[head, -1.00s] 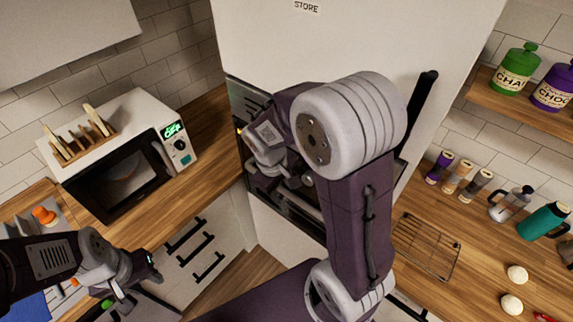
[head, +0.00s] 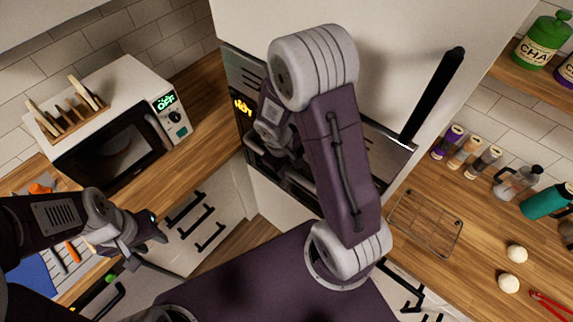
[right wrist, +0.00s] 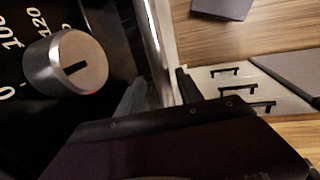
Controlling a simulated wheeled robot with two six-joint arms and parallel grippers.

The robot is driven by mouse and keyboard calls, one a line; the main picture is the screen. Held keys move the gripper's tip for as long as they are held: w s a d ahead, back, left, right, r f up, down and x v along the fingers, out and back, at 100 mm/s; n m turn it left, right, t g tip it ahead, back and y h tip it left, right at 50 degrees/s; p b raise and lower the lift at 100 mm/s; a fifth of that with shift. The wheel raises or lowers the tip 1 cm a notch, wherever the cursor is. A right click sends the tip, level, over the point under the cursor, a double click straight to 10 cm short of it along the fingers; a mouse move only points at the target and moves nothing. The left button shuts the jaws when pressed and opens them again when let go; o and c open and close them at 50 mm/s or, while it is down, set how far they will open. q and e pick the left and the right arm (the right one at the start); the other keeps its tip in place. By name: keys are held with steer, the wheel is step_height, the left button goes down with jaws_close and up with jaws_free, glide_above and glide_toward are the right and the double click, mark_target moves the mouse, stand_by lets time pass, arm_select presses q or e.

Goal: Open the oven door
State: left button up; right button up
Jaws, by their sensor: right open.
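The black oven (head: 240,82) is built into the tall white cabinet in the head view. My right arm hides much of its front, and what shows of the door looks shut. The right wrist view shows its round metal knob (right wrist: 65,62) beside printed numbers, and a shiny metal edge or bar (right wrist: 155,45). My right gripper (right wrist: 160,92) is open, its fingers apart close to this metal strip; I cannot tell whether they touch it. In the head view its fingers are mostly hidden behind my arm. My left gripper (head: 150,250) looks open and empty, away from the oven.
A white microwave (head: 130,110) with a toast rack (head: 70,115) on top stands on the left counter. A wire rack (head: 428,222), spice jars (head: 465,152) and pale balls (head: 508,284) are on the right counter. A long black handle (head: 435,95) sticks out from the cabinet's upper door.

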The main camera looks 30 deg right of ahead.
steer(key=shift+s+a+r, duration=0.3)
steer(key=shift+s, duration=0.3)
steer(key=shift+c, duration=0.5)
steer(key=c, duration=0.6)
steer(key=shift+w+d+f, duration=0.1)
steer(key=shift+w, duration=0.05)
jaws_close()
steer(key=shift+w+d+f, duration=0.1)
steer(key=shift+w, duration=0.1)
